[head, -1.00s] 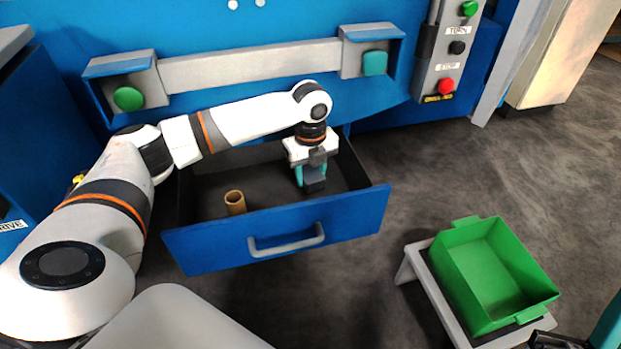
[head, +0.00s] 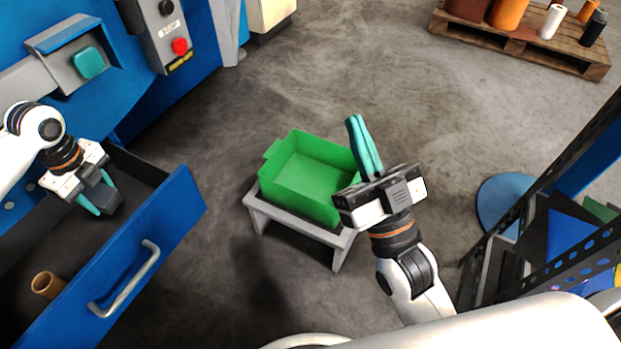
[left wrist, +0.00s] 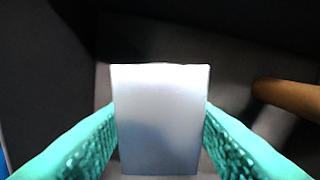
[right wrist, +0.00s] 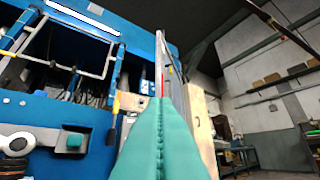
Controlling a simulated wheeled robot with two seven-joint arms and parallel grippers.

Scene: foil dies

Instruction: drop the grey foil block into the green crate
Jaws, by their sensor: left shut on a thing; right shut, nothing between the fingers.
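The grey foil block (left wrist: 160,118) fills the middle of the left wrist view, between the teal fingers. It also shows as a dark grey block (head: 104,198) in the head view, inside the open drawer. My left gripper (head: 96,200) is shut on it, low in the drawer. The green crate (head: 308,178) is empty and stands on a small grey stand in the middle of the head view. My right gripper (head: 363,146) is shut and empty, its fingers pointing up beside the crate's right side. Its closed teal fingers (right wrist: 160,135) fill the lower middle of the right wrist view.
The blue drawer (head: 170,232) stands open at the left. A brown cardboard tube (head: 47,285) lies in it, also in the left wrist view (left wrist: 288,97). A pallet (head: 530,45) with rolls is at the back right, and a rack (head: 545,235) stands at the right. Floor is clear between drawer and crate.

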